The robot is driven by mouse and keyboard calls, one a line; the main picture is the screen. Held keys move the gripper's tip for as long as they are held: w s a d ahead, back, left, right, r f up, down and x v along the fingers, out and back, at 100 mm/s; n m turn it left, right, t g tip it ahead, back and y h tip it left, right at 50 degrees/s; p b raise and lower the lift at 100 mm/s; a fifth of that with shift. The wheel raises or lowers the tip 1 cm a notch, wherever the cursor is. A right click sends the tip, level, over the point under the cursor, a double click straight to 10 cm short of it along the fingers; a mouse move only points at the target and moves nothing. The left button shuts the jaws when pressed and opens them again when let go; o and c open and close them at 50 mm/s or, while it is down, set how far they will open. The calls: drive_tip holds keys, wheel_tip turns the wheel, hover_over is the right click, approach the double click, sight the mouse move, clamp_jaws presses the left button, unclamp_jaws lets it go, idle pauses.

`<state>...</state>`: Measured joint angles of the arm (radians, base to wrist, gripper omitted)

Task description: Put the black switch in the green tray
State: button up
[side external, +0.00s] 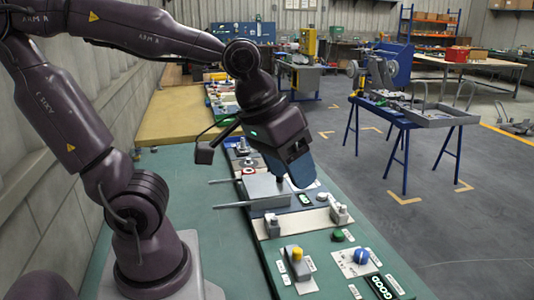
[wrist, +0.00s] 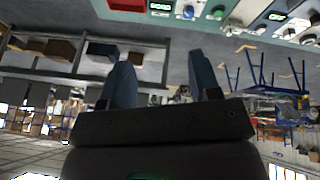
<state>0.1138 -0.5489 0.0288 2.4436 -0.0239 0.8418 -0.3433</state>
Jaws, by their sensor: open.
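My gripper (side external: 300,172) is open, with its blue-grey fingers above the grey box part of the green bench in the side view. In the wrist view my gripper (wrist: 161,62) shows two separated fingers with nothing between them. I cannot pick out a black switch with certainty in either view. I cannot make out a distinct green tray either.
The green bench (side external: 190,255) carries a grey box (side external: 265,188), a blue knob (side external: 361,256), a yellow button (side external: 297,254) and a green button (side external: 337,236). A blue-legged table (side external: 412,115) stands behind. Bench controls line the top of the wrist view.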

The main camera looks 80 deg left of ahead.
drive_tip(key=s+a+r+m, duration=0.1)
drive_tip(key=s+a+m+t, duration=0.1)
drive_tip(key=s+m, duration=0.1)
drive_tip(key=shift+a+r+y, duration=0.15)
drive_tip(key=shift+r+y, duration=0.2)
drive_tip(key=shift+y, duration=0.05)
idle(0.9)
